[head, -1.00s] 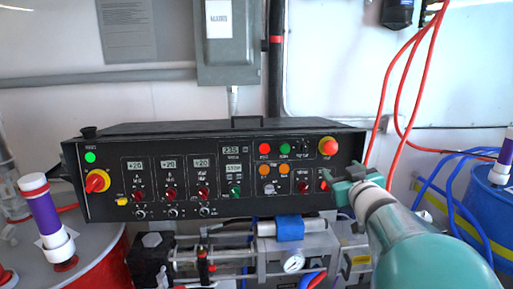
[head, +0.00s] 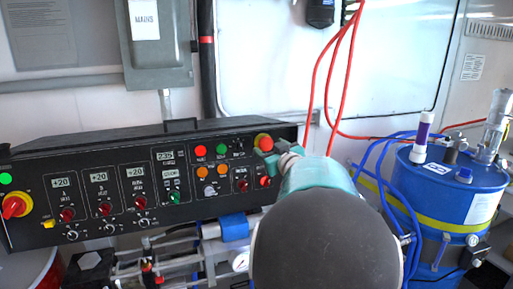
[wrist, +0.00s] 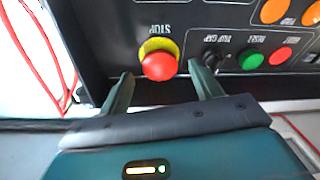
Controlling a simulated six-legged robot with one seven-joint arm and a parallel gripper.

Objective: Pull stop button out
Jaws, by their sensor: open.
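The stop button (wrist: 160,62) is a red mushroom head on a yellow collar, on the black control panel (head: 110,158). In the head view the stop button (head: 263,141) is at the panel's upper right. My gripper (wrist: 160,82) is open, with one green finger to each side of the button's lower edge and no clear contact. In the head view my gripper (head: 272,158) is just below and right of the button, its fingers partly hidden by my arm.
Green (wrist: 251,60) and red (wrist: 280,55) buttons and a black knob (wrist: 212,58) sit close beside the stop button. Red hoses (head: 335,80) hang right of the panel. A blue drum (head: 460,195) stands at the right.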

